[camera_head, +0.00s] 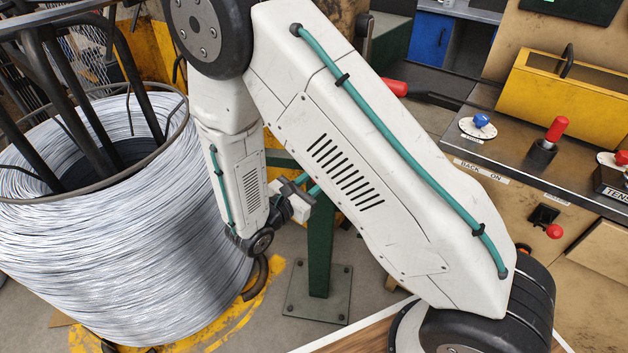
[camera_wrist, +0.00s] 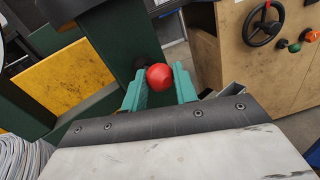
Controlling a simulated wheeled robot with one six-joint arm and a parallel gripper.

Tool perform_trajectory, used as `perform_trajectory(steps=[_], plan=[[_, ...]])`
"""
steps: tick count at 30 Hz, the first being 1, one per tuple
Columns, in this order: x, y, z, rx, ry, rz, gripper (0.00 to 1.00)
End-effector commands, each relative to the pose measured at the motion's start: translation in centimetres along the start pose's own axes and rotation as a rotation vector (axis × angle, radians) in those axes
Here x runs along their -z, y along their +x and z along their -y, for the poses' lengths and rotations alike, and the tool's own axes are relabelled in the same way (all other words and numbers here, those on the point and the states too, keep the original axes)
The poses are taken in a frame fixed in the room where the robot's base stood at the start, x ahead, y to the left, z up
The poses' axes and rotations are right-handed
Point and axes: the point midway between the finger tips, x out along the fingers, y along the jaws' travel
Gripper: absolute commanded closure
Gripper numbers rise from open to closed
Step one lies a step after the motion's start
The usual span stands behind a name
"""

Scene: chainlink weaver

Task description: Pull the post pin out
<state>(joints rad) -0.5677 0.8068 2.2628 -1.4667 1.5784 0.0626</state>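The post pin's red ball knob (camera_wrist: 160,77) shows in the wrist view against a dark green post (camera_wrist: 122,45). My gripper (camera_wrist: 160,84) has its two teal fingers on either side of the knob, with a gap about as wide as the knob. I cannot tell whether the fingers touch it. The pin's shank is hidden. In the head view my gripper (camera_head: 304,190) is low, near the green post (camera_head: 320,240), and my arm hides the knob.
A large wire coil (camera_head: 120,250) on a dark stand fills the left. A bench with a yellow box (camera_head: 565,97), a red lever (camera_head: 556,130) and knobs stands at the right. A yellow panel (camera_wrist: 62,78) is left of the post in the wrist view.

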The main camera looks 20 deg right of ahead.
Motion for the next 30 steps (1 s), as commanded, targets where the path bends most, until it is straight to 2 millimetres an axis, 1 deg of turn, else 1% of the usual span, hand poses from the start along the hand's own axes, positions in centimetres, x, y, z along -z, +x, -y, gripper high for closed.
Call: perform_trajectory(steps=[2,6,10,20,21,22,23,30], plan=[[0.0,-0.5,0.1,-0.003,0.0,-0.001,1.0],[-0.1,-2.6,1.3,-0.006,-0.002,-0.002,1.0],[-0.3,-4.0,2.2,-0.005,0.001,-0.002,1.0],[-0.3,-4.5,2.5,-0.004,0.0,-0.001,1.0],[-0.3,-4.5,2.5,-0.004,-0.001,-0.001,0.6],[-0.3,-4.5,2.5,-0.004,-0.001,-0.001,0.52],[-0.3,-4.5,2.5,-0.004,-0.001,-0.001,0.5],[-0.3,-4.2,2.5,0.001,0.0,0.0,0.5]])
